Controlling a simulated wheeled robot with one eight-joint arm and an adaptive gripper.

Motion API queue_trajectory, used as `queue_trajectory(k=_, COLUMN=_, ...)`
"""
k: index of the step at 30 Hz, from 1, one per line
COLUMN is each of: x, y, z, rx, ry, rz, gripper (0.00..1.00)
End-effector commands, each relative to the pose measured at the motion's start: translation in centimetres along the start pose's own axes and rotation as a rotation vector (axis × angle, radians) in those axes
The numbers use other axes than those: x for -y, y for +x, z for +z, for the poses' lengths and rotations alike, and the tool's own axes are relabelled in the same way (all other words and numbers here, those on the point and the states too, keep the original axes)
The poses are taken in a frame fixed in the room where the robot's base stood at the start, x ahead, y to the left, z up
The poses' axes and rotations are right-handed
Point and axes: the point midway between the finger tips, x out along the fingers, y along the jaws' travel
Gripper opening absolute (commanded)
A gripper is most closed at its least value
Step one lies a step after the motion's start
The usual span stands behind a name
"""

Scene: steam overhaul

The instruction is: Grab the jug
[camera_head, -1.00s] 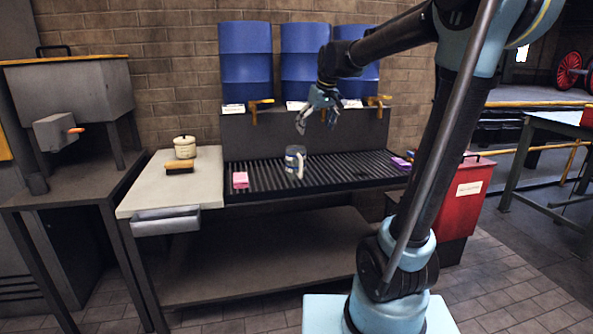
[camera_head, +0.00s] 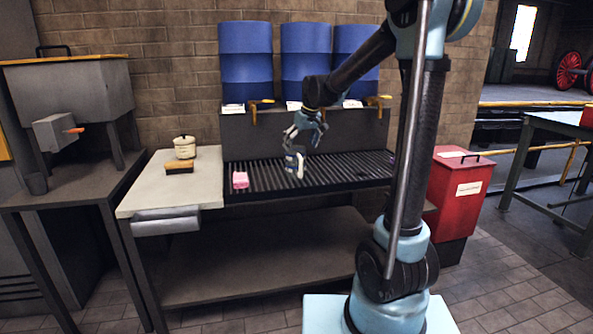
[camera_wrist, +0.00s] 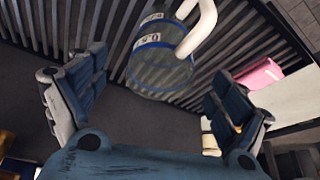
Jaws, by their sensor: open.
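The jug (camera_head: 291,165) stands on the dark slatted rack, below the middle blue drum. It is grey with a blue band and a white handle on its front right side. My gripper (camera_head: 301,144) is just above the jug in the head view and partly hides its top. In the wrist view the jug (camera_wrist: 160,62) lies ahead of and between the two spread fingers of my gripper (camera_wrist: 155,98), with its white handle pointing up and right. The gripper is open and the fingers look clear of the jug.
The slatted rack (camera_head: 345,176) is largely free right of the jug. A pink block (camera_head: 240,180) lies left of it. A lidded pot (camera_head: 185,147) and a brush (camera_head: 180,167) are on the side table. Blue drums (camera_head: 306,62) with taps stand behind; a red bin (camera_head: 460,190) is right.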

Motion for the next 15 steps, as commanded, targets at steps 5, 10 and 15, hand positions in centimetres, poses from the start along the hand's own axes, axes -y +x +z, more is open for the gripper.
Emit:
queue_trajectory(k=5, x=0.0, y=1.0, z=0.0, rx=0.000, ry=0.000, rz=0.000, gripper=0.92)
queue_trajectory(k=10, x=0.1, y=2.4, z=-0.1, rx=0.000, ry=-0.001, rz=0.000, gripper=0.92)
queue_trajectory(k=15, x=0.3, y=4.6, z=-0.4, rx=0.000, ry=-0.002, rz=0.000, gripper=0.92)
